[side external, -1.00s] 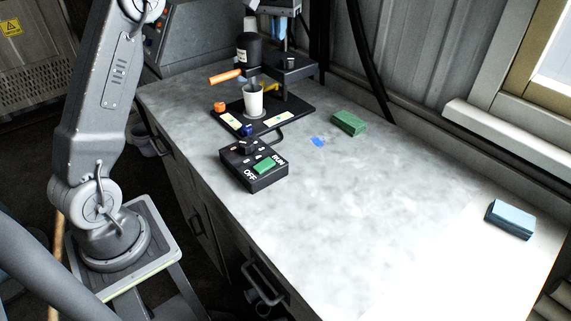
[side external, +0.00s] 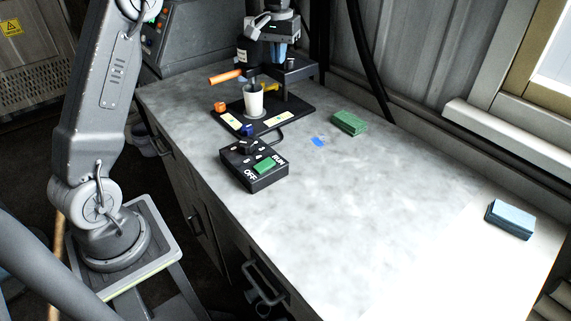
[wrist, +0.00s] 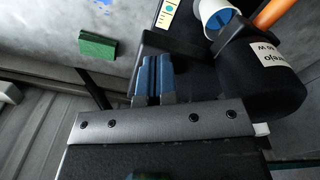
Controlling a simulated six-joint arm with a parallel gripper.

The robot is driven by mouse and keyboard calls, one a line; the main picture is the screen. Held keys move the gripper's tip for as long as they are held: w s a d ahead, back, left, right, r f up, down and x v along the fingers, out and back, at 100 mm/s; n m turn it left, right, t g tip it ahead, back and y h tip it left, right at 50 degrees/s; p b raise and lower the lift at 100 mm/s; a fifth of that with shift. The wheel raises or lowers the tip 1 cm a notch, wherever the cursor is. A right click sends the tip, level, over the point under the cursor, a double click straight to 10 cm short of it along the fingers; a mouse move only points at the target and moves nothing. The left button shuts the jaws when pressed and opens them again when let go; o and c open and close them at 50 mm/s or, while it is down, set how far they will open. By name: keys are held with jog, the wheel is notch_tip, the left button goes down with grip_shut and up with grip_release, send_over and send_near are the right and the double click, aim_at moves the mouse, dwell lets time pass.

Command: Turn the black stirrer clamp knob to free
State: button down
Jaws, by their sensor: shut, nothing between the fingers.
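The stirrer has a black motor head (side external: 244,56) with an orange handle (side external: 225,76); the head also shows at the right of the wrist view (wrist: 265,85). A small black knob (side external: 290,61) stands on the black bracket to the right of the head; I take it for the clamp knob. My gripper (side external: 279,54) points down beside this knob, with blue fingers. The fingers are shut and empty in the wrist view (wrist: 154,65). Whether they touch the knob cannot be told. I do not make out the knob in the wrist view.
A white cup (side external: 253,100) stands on the black base plate (side external: 290,108) under the head. A control box (side external: 256,172) with a dial and green switch sits in front. A green block (side external: 349,122) and a blue block (side external: 510,219) lie on the bench. The bench's right half is mostly clear.

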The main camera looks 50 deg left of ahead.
jog(key=shift+d+f, duration=0.25)
jog(key=shift+f, duration=0.4)
jog(key=shift+w+d, duration=0.35)
jog(key=shift+d, duration=0.3)
jog(key=shift+w+d, duration=0.2)
jog(key=shift+d, duration=0.05)
jog(key=shift+w, duration=0.1)
jog(key=shift+d, duration=0.2)
dwell(0.3)
notch_tip(320, 180, up, 6)
jog(key=shift+s+r, duration=0.2)
dwell(0.5)
